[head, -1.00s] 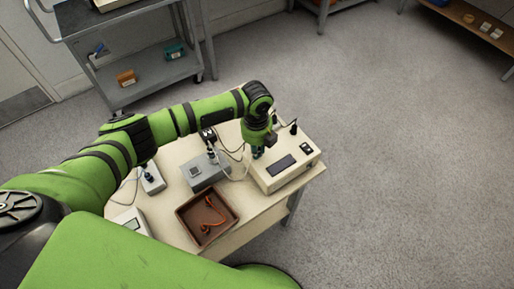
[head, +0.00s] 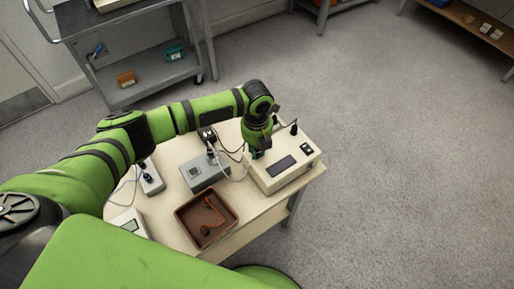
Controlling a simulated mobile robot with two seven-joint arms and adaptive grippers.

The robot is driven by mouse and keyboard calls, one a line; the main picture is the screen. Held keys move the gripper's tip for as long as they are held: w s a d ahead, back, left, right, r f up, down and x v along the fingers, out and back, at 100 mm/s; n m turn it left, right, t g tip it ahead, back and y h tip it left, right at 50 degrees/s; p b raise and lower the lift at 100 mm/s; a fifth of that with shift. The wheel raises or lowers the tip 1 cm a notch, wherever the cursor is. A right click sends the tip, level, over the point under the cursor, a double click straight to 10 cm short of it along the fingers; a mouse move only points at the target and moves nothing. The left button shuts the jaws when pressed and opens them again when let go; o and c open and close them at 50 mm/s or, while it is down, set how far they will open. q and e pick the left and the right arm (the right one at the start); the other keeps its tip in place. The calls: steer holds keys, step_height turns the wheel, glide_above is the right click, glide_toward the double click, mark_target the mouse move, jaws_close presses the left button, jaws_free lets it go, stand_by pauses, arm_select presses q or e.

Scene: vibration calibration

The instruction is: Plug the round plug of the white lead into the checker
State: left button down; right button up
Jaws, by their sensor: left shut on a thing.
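A beige box with a dark display (head: 283,167), which I take to be the checker, stands at the right end of the table. My left gripper (head: 256,153) points down at the left rear part of its top. It is shut on the plug of the white lead; its fingers hide the plug, so I cannot tell whether it is in a socket. My right gripper is not in view.
A brown tray (head: 181,214) with an orange lead (head: 213,212) stands at the table's front. Black plugs and cables stand behind the grey box and on the beige box's rear. A white meter (head: 131,222) and a small white socket box (head: 152,180) are at the left.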

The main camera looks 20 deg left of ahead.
arm_select(q)
steer(key=m+b, duration=0.1)
steer(key=m, duration=0.3)
stand_by(0.3)
steer(key=c, duration=1.1)
jaws_free()
steer(key=shift+o, duration=0.2)
steer(key=shift+r, duration=0.1)
steer(key=shift+r+p, duration=2.4)
steer(key=shift+r, duration=0.05)
